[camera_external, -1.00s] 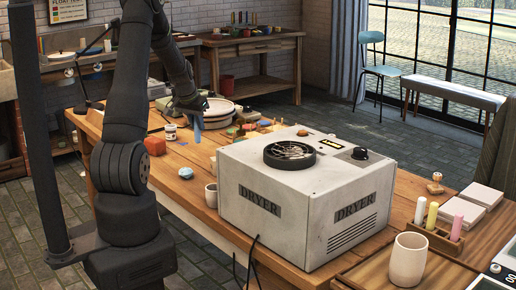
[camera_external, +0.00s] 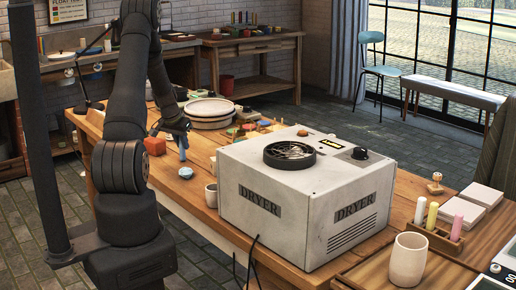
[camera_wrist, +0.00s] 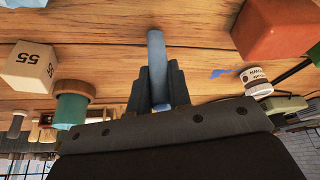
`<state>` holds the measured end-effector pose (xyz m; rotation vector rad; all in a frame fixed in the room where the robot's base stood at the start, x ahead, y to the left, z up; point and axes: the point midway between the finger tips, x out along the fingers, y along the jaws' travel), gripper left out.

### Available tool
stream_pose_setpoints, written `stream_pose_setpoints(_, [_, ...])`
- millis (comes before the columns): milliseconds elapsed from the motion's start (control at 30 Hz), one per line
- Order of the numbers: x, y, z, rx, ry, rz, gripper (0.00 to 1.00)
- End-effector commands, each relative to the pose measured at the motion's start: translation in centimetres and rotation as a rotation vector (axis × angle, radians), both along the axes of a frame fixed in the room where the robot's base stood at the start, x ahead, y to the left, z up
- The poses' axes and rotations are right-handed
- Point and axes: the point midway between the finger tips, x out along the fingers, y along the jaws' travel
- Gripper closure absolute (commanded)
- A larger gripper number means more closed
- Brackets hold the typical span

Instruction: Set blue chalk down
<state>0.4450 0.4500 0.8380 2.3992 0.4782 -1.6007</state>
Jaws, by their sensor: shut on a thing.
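The blue chalk (camera_external: 183,149) is a slim blue stick pointing down from my gripper (camera_external: 181,134) in the external view. My gripper is shut on its upper part, and the chalk is close over the wooden table, left of the dryer. In the wrist view the chalk (camera_wrist: 155,50) sticks out beyond the dark fingers of my gripper (camera_wrist: 158,85). I cannot tell whether its tip touches the table.
The white dryer (camera_external: 330,230) fills the table's middle. A cup (camera_external: 211,195) stands by its left side. An orange-red block (camera_external: 155,146) is left of the chalk, and stacked plates (camera_external: 209,108) stand behind. In the wrist view a block marked 55 (camera_wrist: 30,66) and a small jar (camera_wrist: 256,82) flank the chalk.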

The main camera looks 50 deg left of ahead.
Motion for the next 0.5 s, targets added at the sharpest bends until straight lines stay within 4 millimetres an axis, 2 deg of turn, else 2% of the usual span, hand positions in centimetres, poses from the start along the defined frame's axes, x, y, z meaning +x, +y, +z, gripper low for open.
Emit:
stream_pose_setpoints(167, [0.00, -0.02, -0.27, 0.000, 0.001, 0.000, 1.00])
stream_pose_setpoints(200, [0.00, -0.01, -0.33, 0.000, 0.000, 0.000, 0.80])
stream_pose_setpoints(300, [0.00, -0.01, -0.28, 0.000, 0.000, 0.000, 0.61])
stream_pose_setpoints(500, [0.00, -0.01, -0.27, 0.000, 0.000, 0.000, 0.60])
